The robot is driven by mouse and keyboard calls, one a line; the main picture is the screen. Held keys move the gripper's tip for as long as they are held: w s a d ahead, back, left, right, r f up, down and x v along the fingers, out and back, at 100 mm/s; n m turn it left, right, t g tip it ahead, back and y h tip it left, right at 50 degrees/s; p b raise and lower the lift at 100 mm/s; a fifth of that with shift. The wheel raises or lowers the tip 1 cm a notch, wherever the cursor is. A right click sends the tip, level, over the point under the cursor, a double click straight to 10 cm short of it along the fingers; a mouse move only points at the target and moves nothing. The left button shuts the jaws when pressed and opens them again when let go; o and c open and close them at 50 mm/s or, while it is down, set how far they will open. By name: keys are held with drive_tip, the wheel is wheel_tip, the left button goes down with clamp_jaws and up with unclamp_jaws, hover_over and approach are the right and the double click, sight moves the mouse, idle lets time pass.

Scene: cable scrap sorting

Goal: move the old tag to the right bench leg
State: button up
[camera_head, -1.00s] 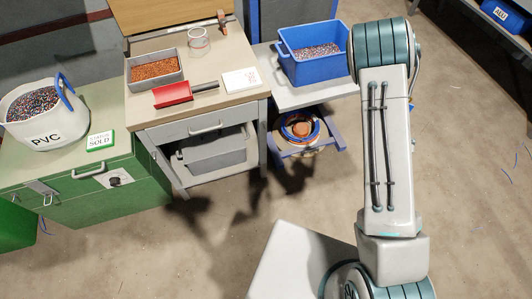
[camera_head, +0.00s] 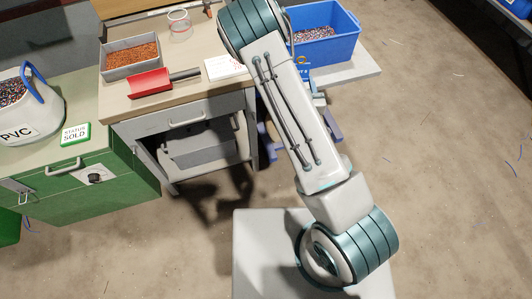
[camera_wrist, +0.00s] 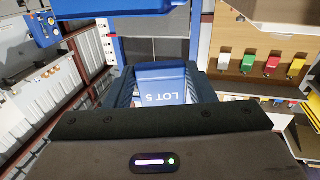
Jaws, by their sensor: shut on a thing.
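In the wrist view my gripper (camera_wrist: 162,76) is shut on a blue tag (camera_wrist: 160,84) that carries pale lettering reading LOT 5. The tag sits between the two dark fingers, facing the camera. The bench (camera_head: 130,109) has a beige top and a grey drawer. Its right leg (camera_head: 252,128) shows just left of my arm, with part of that side covered by the arm.
A blue bin (camera_head: 338,47) of granules stands on a low stand (camera_head: 362,68) right of the bench. On the bench are a grey tray (camera_head: 109,69), a red scoop (camera_head: 150,83) and a white card (camera_head: 225,67). A green cabinet (camera_head: 95,197) stands left. Open floor lies right.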

drive_tip(key=s+a+f+n+y+b, duration=0.1)
drive_tip(key=a+f+b, duration=0.2)
drive_tip(key=f+b, duration=0.5)
drive_tip(key=s+a+f+n+y+b, duration=0.2)
drive_tip(key=a+f+b, duration=0.1)
drive_tip(key=f+b, duration=0.6)
drive_tip(key=s+a+f+n+y+b, duration=0.1)
drive_tip(key=a+f+b, duration=0.3)
drive_tip(key=f+b, duration=0.5)
wheel_tip(320, 180, down, 4)
drive_tip(key=shift+s+r+n+g, duration=0.3)
drive_tip(key=shift+s+n, duration=0.1)
drive_tip(key=shift+s, duration=0.15)
drive_tip(key=shift+f+p+x, duration=0.2)
drive_tip(key=shift+p+x, duration=0.05)
drive_tip(key=shift+x, duration=1.85)
drive_tip(key=shift+f+p+x, duration=0.2)
drive_tip(key=shift+p+x, duration=0.05)
drive_tip(key=shift+x, duration=1.8)
drive_tip(key=shift+c, duration=0.4)
drive_tip(key=shift+w+a+f+b, duration=0.25)
drive_tip(key=shift+w+f+b, duration=0.25)
drive_tip(key=shift+w+b, duration=0.2)
drive_tip(key=shift+c, duration=0.3)
drive_tip(key=o, duration=1)
drive_tip(key=shift+c, duration=0.2)
